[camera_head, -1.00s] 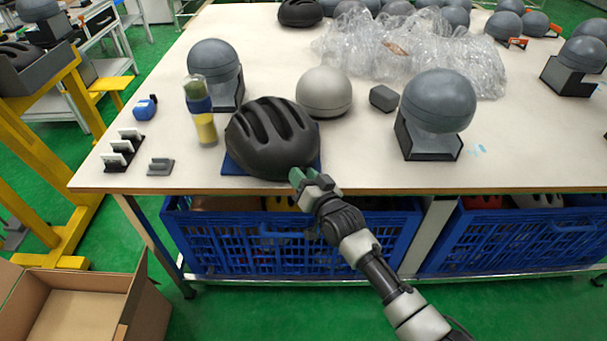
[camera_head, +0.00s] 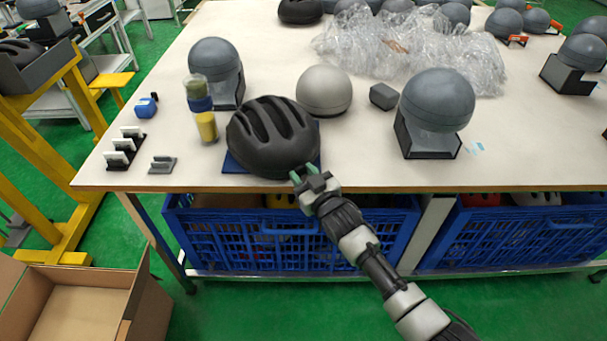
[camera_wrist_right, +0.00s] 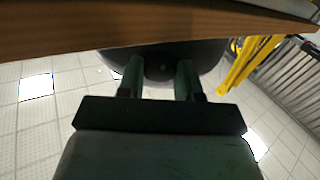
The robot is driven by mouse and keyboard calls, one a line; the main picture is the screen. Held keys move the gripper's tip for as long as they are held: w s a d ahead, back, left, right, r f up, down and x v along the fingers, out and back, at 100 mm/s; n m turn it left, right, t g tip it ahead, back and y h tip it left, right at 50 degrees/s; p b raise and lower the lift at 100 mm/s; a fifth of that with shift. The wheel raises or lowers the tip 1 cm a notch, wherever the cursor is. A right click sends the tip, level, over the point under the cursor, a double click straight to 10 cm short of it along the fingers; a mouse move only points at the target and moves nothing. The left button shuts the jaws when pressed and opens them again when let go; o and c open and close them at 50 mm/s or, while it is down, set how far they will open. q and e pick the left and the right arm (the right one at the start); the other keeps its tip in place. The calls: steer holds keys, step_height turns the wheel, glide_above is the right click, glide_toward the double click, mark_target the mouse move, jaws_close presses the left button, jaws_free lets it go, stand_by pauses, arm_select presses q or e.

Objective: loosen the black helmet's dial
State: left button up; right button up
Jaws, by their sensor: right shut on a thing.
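The black helmet (camera_head: 272,138) sits on a blue mat (camera_head: 233,165) at the table's front edge. My right gripper (camera_head: 304,174) reaches up to the helmet's lower front right rim. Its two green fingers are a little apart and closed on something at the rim. In the right wrist view the fingers (camera_wrist_right: 159,78) lie against the dark underside of the helmet (camera_wrist_right: 205,55). The dial is not clearly seen; it is hidden between the fingers. My left gripper is not in view.
The table's front edge (camera_head: 400,189) runs close to my right gripper, above blue crates (camera_head: 290,238).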

stand_by(0.4)
steer(key=o, duration=0.9)
steer(key=shift+o, duration=0.2)
steer(key=v, duration=1)
steer(key=shift+s+d+p, duration=0.25)
steer(key=shift+s+p, duration=0.05)
